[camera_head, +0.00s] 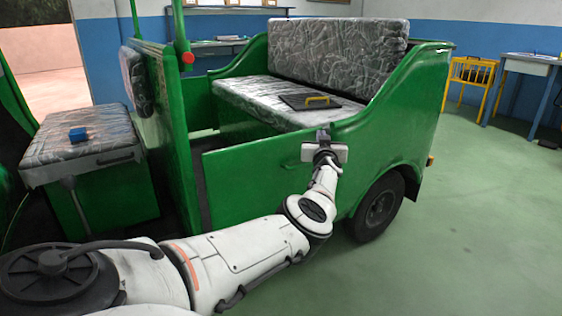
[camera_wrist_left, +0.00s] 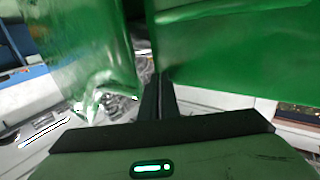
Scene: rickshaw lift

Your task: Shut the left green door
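The left green door (camera_head: 245,185) is a low panel on the near side of the green rickshaw. A narrow dark gap shows between its left edge and the front pillar. I cannot tell exactly where its right edge meets the body. My left gripper (camera_head: 323,134) is by the top of the rickshaw's side, at the right end of the door. In the left wrist view, the dark fingers (camera_wrist_left: 158,97) are close together, with green panels (camera_wrist_left: 235,50) beyond them. Nothing shows held between them. Any contact with the door cannot be told. My right gripper is not in view.
The rear bench (camera_head: 255,95) holds a dark board with a yellow handle (camera_head: 318,101). A rear wheel (camera_head: 378,207) is right of my arm. Green floor (camera_head: 480,230) is clear at right.

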